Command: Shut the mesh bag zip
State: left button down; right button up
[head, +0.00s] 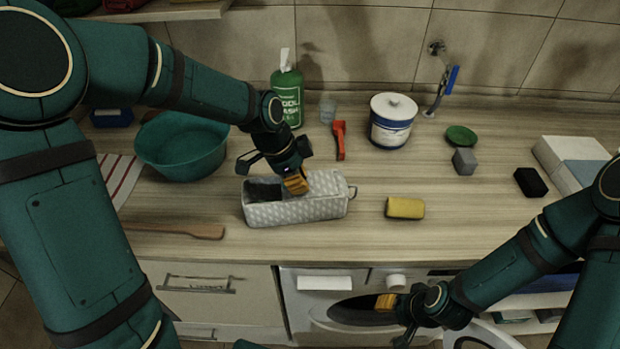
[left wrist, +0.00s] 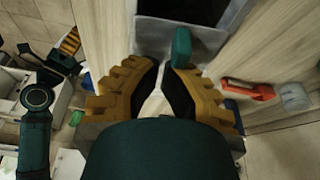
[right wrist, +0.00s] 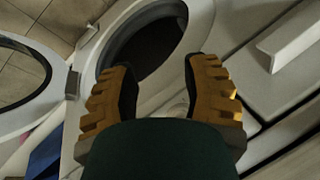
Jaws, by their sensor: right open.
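The mesh bag (head: 318,207) is a pale grey patterned oblong on the counter, with a small loop at its right end. Its left part gapes dark; the top to the right is covered. My left gripper (head: 296,184) is low over the middle of its top. In the left wrist view the dark opening (left wrist: 185,10) lies ahead of the fingers. A teal tab (left wrist: 181,47), apparently the zip pull, stands at the opening's edge by the right fingertip. The fingertips are close together; whether they pinch the tab is unclear. My right gripper (head: 386,302) is open and empty before the washing machine.
A yellow sponge (head: 405,208) lies right of the bag, a wooden spatula (head: 180,230) at front left. A teal basin (head: 181,146), green bottle (head: 288,92), red-handled tool (head: 339,139) and white canister (head: 392,122) stand behind. The washing machine door (right wrist: 22,85) is open.

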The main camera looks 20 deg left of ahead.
pick_arm(q)
jog(key=s+a, duration=0.1)
jog(key=a, duration=0.1)
jog(key=s+a, duration=0.1)
jog(key=a, duration=0.2)
jog(key=s+a, duration=0.2)
jog(key=a, duration=0.1)
jog(key=shift+a+b, duration=0.2)
jog(key=shift+b, duration=0.15)
